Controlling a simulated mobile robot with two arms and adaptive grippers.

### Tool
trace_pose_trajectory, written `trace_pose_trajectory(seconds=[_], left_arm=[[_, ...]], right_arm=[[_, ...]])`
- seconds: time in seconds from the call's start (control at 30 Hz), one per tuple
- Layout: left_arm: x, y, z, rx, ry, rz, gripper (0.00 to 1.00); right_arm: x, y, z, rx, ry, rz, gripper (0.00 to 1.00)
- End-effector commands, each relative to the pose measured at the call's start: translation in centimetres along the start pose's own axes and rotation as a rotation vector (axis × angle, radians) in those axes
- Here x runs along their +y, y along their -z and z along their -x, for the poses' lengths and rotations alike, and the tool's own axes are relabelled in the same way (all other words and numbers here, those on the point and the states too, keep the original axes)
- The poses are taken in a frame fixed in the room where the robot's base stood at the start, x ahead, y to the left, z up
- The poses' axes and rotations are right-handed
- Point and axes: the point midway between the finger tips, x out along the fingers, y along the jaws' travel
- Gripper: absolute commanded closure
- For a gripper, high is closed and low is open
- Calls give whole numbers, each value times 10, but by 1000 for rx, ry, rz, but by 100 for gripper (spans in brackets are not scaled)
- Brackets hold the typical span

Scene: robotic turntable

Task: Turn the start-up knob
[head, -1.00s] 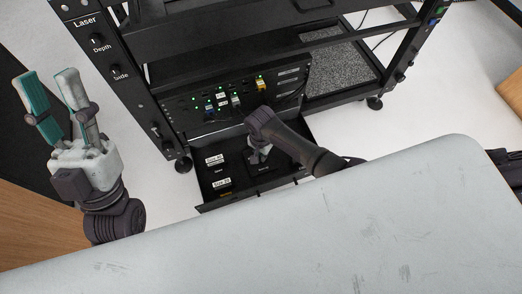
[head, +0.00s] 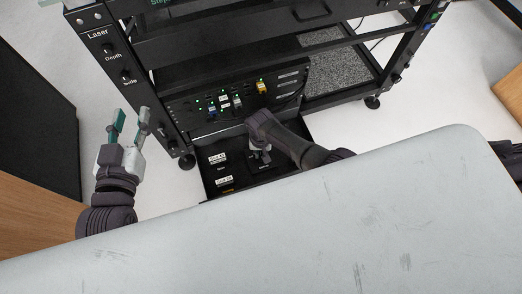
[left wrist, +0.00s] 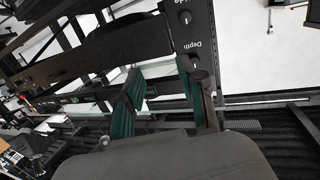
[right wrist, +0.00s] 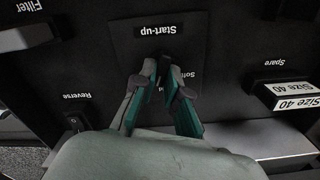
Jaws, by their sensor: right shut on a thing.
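The start-up knob's panel (right wrist: 125,42) carries an upside-down "Start-up" label (right wrist: 156,30) in the right wrist view. My right gripper (right wrist: 165,72) is shut just beside that label, on the start-up knob, which its fingers almost wholly hide. In the head view my right gripper (head: 261,156) is down at the open drawer panel (head: 210,172) low in the rack, partly hidden by its own arm. My left gripper (head: 131,122) is open and empty left of the rack's front post. In the left wrist view its spread fingers (left wrist: 165,92) have nothing between them.
The black rack (head: 155,88) has a "Laser" post with Depth (head: 107,49) and Side (head: 126,77) knobs, close to my left gripper. Around the start-up panel are a Reverse switch (right wrist: 75,122), a Filter block (right wrist: 25,38) and Size 40 blocks (right wrist: 298,94). White floor lies right of the rack.

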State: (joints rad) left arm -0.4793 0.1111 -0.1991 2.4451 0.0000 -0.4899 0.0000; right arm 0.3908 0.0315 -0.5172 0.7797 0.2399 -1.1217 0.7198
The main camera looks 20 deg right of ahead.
Motion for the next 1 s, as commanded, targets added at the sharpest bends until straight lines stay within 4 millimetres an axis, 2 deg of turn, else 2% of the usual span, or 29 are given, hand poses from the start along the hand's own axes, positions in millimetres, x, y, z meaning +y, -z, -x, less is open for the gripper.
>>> trace_pose_trajectory(seconds=[0.2,0.4,0.7,1.0], left_arm=[[-4,-23,6,-143,9,-2,60],[-6,-37,10,-219,13,-2,60],[-7,-46,14,-269,16,-2,60],[-7,-47,14,-277,16,-2,60]], right_arm=[[-2,-1,1,-2,1,174,100],[-2,-1,0,-1,1,290,100],[-2,0,0,0,1,375,100],[-3,0,0,1,1,386,100]])
